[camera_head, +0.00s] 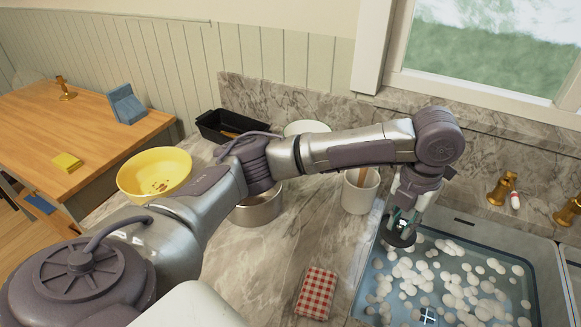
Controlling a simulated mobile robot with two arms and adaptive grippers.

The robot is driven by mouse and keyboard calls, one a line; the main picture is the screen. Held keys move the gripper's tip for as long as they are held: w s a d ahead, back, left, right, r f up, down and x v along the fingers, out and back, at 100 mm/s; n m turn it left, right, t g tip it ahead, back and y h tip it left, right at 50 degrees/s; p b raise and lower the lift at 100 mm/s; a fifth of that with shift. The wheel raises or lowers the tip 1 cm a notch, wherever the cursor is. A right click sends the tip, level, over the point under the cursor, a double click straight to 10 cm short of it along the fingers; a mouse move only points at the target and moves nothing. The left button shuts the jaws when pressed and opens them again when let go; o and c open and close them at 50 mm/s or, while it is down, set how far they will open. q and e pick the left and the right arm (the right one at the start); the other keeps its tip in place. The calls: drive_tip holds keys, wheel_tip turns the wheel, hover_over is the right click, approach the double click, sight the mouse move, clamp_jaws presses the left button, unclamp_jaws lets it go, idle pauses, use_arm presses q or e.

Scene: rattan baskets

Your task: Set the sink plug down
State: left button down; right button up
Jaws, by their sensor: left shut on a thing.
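My left gripper (402,220) points down over the left side of the sink (459,214). It is shut on the sink plug (398,239), a dark round disc under its fingertips. The plug appears over the sink's left edge, near the foamy water; whether it touches anything cannot be told. A drain-like dark spot with a pale cross (428,315) shows at the bottom of the frame. My right gripper is not in view.
A yellow bowl (150,172), metal pot (258,208) and black tray (212,124) stand further left. Brass taps (501,188) are at the back right.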

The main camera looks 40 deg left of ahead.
use_arm(q)
drive_tip(key=shift+a+f, duration=0.2)
drive_tip(key=p, duration=0.3)
hover_over(336, 248)
drive_tip(key=d, duration=0.1)
wheel_tip(336, 248, down, 6)
drive_tip(key=shift+w+r, duration=0.1)
drive_tip(key=shift+w, duration=0.05)
drive_tip(key=shift+a+f, duration=0.45)
drive_tip(key=shift+f, duration=0.05)
wheel_tip(336, 248, down, 3)
drive_tip(key=shift+f+p, duration=0.15)
drive_tip(key=shift+p, duration=0.55)
drive_tip(key=shift+f, duration=0.3)
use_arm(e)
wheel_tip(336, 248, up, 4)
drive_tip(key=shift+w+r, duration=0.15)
use_arm(q)
drive_tip(key=shift+f, duration=0.15)
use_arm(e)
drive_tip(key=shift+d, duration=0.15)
use_arm(q)
drive_tip(key=c, duration=1)
unclamp_jaws()
drive_tip(key=shift+c, duration=0.2)
